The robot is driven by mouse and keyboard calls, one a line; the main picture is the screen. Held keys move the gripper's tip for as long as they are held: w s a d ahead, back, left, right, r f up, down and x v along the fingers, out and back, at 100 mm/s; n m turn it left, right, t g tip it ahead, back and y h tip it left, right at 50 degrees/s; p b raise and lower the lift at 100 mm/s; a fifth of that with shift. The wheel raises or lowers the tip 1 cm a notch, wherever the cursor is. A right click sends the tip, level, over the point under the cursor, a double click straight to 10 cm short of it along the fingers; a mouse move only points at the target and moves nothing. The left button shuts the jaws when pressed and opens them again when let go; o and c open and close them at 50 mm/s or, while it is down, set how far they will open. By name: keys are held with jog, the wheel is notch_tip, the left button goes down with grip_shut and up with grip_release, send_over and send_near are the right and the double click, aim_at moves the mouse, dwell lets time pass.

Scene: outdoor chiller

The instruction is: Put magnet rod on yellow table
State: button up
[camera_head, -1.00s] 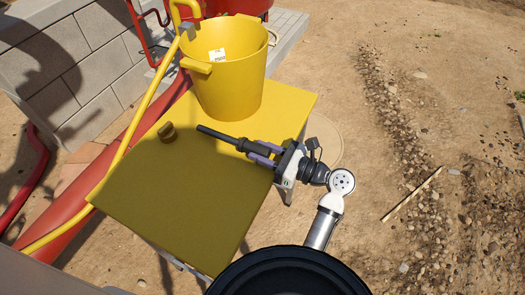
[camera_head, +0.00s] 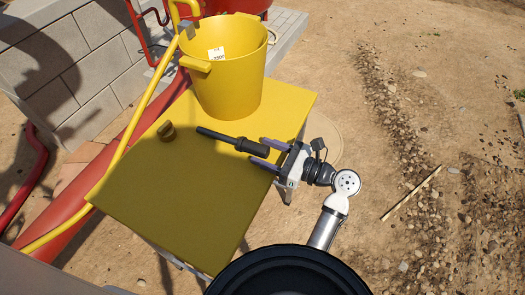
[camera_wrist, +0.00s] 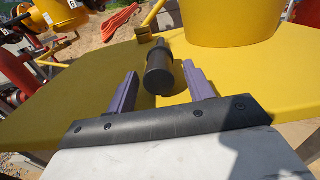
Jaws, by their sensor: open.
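The magnet rod (camera_head: 233,141), a dark thin rod with a thicker black handle, lies on the yellow table (camera_head: 185,205) in front of the yellow bucket. Its handle end points at my gripper. My gripper (camera_head: 266,156) is open and empty, its two purple fingers apart at the table's right edge. In the wrist view the rod (camera_wrist: 159,72) lies just beyond and between the fingertips of my gripper (camera_wrist: 161,84), with the handle end facing me. The rod's far end is partly hidden behind the handle there.
A yellow bucket (camera_head: 228,85) stands on the table's back part. A yellow pipe (camera_head: 150,95) and red pipes run along the left. The table's front half is clear.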

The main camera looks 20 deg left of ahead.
jog(key=s+d+b, duration=0.1)
jog(key=s+d, duration=0.1)
jog(key=d, duration=0.8)
jog(key=shift+d, duration=0.25)
